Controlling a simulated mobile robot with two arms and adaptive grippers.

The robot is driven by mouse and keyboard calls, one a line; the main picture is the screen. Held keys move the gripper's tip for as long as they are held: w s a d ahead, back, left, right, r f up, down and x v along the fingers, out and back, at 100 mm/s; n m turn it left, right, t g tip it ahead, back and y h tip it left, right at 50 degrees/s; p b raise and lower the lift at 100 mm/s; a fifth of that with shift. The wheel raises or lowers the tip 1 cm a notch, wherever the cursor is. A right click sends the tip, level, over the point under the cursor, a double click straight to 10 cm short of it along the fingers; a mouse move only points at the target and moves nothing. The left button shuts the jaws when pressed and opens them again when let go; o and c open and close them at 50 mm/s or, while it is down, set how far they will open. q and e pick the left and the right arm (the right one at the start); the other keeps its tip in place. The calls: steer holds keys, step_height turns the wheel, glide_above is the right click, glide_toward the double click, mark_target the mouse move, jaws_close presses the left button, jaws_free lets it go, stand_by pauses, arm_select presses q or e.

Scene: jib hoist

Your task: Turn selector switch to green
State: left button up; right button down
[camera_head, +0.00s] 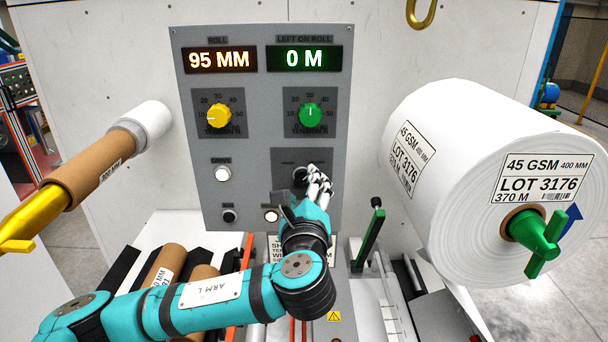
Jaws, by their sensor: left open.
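A grey control panel (263,75) stands upright in front of me. A dark selector switch (299,174) sits on a darker plate at the panel's lower right, mostly hidden behind my gripper. Its pointing direction cannot be made out. My left gripper (318,184) is open, its pale fingertips right in front of the switch. I cannot tell whether they touch it. My right gripper is not in view.
The panel has a yellow knob (219,116), a green knob (310,116) and a white button (222,174). A green-black lever (370,235) stands right of my gripper. A big white roll (455,130) is at the right, a brown core (90,175) at the left.

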arm_select(q)
steer(key=shift+w, duration=0.9)
steer(key=shift+c, duration=0.2)
steer(key=shift+f, duration=0.1)
steer(key=c, duration=1.1)
